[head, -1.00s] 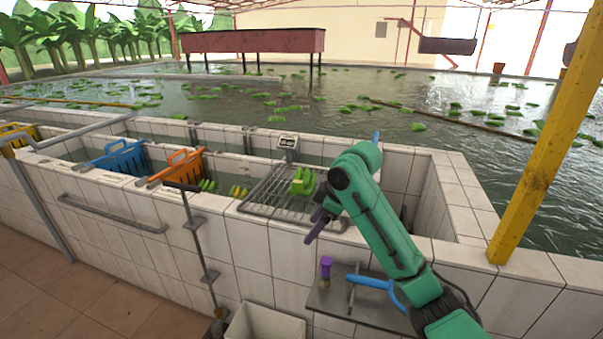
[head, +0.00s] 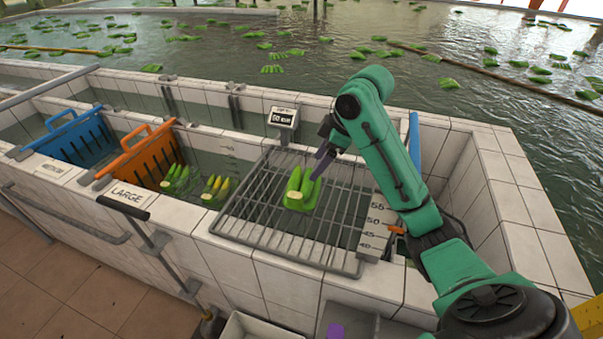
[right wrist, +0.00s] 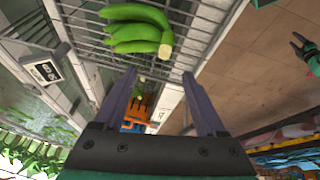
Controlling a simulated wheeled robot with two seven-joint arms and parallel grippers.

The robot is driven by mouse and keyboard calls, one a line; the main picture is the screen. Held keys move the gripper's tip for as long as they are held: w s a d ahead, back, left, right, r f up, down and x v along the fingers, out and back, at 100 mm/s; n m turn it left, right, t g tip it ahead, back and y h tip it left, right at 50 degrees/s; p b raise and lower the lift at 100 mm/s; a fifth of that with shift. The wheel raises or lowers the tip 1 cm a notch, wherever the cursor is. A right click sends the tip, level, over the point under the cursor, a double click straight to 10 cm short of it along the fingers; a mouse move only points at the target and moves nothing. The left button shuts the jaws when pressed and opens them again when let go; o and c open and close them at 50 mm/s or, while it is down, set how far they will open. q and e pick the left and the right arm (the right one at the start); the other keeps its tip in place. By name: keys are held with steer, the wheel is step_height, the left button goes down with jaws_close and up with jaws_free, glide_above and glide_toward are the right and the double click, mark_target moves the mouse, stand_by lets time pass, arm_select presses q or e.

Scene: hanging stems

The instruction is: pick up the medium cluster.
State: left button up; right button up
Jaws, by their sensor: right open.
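A green banana cluster (head: 301,190) lies on the metal rack (head: 250,231); it also shows at the top of the right wrist view (right wrist: 135,28). Two more clusters, one mostly green (head: 175,178) and one green and yellow (head: 215,188), are in the water left of the rack. I cannot tell which is the medium one. My right gripper (head: 322,148) is open and empty, just above and behind the rack cluster, apart from it in the wrist view (right wrist: 158,78). A dark shape at the right wrist view's edge seems to be my left gripper (right wrist: 303,50); its jaws are unclear.
A scale display (head: 283,118) stands behind the rack. A ruler plate (head: 377,225) is at the rack's right. Tiled walls (head: 280,262) surround the trough.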

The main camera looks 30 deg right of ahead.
steer(key=p, duration=0.3)
glide_above(297, 195)
steer(key=s, duration=0.3)
step_height(297, 195, down, 8)
steer(key=r, duration=0.1)
steer(key=f, duration=0.1)
steer(key=w+f+p, duration=0.1)
steer(key=f, duration=0.1)
steer(key=w+f+p, duration=0.1)
steer(key=shift+w+d+f, duration=0.1)
steer(key=shift+d+f, duration=0.15)
steer(key=shift+f, duration=0.15)
steer(key=shift+a+f, duration=0.15)
steer(key=shift+f, duration=0.1)
jaws_close()
arm_select(q)
steer(key=r, duration=0.1)
steer(key=s+r, duration=0.1)
steer(key=r, duration=0.2)
steer(key=shift+s+a+r, duration=0.35)
steer(key=shift+r, duration=0.05)
arm_select(e)
steer(key=shift+w, duration=0.15)
